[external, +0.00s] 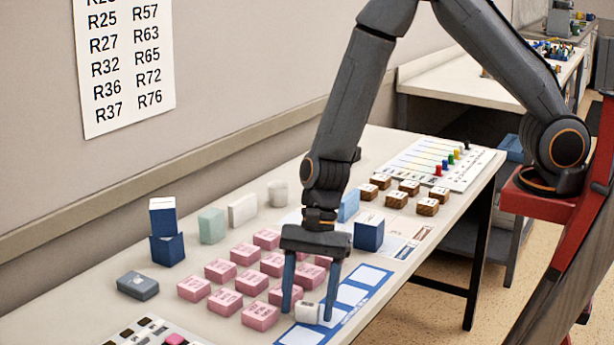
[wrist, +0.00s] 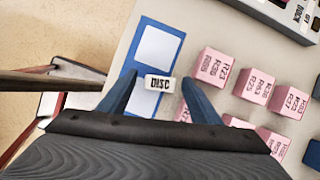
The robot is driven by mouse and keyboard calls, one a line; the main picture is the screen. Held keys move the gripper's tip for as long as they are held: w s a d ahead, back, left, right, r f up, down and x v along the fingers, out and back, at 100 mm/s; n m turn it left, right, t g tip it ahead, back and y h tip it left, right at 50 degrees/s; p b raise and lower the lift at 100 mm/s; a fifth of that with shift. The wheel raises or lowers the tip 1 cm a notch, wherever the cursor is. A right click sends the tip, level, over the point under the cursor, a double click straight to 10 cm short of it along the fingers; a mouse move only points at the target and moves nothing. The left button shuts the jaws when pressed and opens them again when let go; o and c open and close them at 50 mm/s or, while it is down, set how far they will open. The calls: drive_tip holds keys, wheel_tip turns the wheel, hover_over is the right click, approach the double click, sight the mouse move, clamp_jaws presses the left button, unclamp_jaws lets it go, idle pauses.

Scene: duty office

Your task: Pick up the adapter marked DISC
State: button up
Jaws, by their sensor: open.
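The adapter marked DISC (wrist: 160,83) is a small white block with dark lettering. In the external view the white adapter (external: 308,312) sits at the edge of a blue strip with white squares (external: 352,294). My gripper (external: 308,308) points down over it with its two blue fingers apart, one on each side. In the wrist view my gripper (wrist: 157,85) also shows the fingers on both sides of the adapter, with gaps between. Whether the adapter rests on the strip or the bare table is partly hidden.
Several pink labelled blocks (external: 224,302) stand in rows close by on the table (external: 215,328). A dark blue block (external: 369,234), brown blocks (external: 396,199), a grey-blue case (external: 138,285) and stacked blue boxes (external: 167,249) stand around. A wall runs along the far side.

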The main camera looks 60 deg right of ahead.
drive_tip(key=shift+a+f, duration=0.1)
drive_tip(key=shift+f, duration=0.2)
drive_tip(key=shift+c, duration=0.2)
drive_tip(key=c, duration=1.1)
drive_tip(key=shift+r, duration=0.15)
